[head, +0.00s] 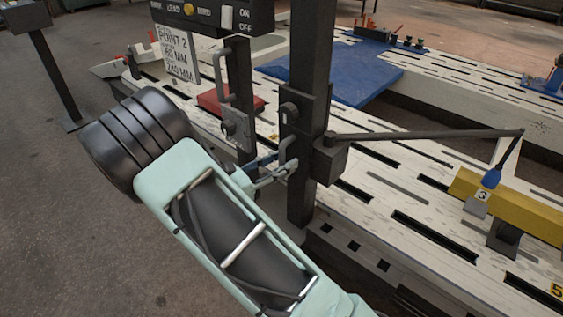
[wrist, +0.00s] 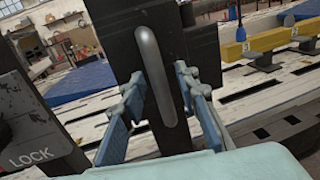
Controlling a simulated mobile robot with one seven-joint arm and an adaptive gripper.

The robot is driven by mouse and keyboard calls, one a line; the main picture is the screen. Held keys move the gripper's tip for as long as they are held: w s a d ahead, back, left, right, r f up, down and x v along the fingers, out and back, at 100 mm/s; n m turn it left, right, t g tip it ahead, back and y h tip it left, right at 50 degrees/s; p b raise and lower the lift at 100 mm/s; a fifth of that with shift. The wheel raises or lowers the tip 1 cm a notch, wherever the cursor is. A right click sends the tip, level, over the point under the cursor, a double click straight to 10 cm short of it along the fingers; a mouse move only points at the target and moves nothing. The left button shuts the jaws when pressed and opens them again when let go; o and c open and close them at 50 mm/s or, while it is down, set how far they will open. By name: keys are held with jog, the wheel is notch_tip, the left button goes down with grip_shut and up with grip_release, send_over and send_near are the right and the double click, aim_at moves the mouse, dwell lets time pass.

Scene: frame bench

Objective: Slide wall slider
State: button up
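The slider is a dark carriage (head: 329,157) on an upright dark post (head: 309,60), with a long thin arm reaching right to a blue tip (head: 491,178). Its grey bar handle (head: 289,149) faces my gripper (head: 270,172). In the wrist view the handle (wrist: 155,80) stands upright between the two blue-grey fingers of my gripper (wrist: 163,88). The fingers are apart, one on each side of the handle, with narrow gaps at the tips. The far side of the handle is hidden.
A second post with a bar handle (head: 220,76) stands close on the left; a LOCK plate (wrist: 40,155) shows there.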

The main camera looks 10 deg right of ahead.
grip_shut()
jog(key=p, duration=1)
send_near(297, 121)
jog(key=x, duration=0.5)
jog(key=shift+w+d+r, duration=0.1)
jog(key=shift+d+r, duration=0.05)
grip_release()
jog(key=v, duration=1.2)
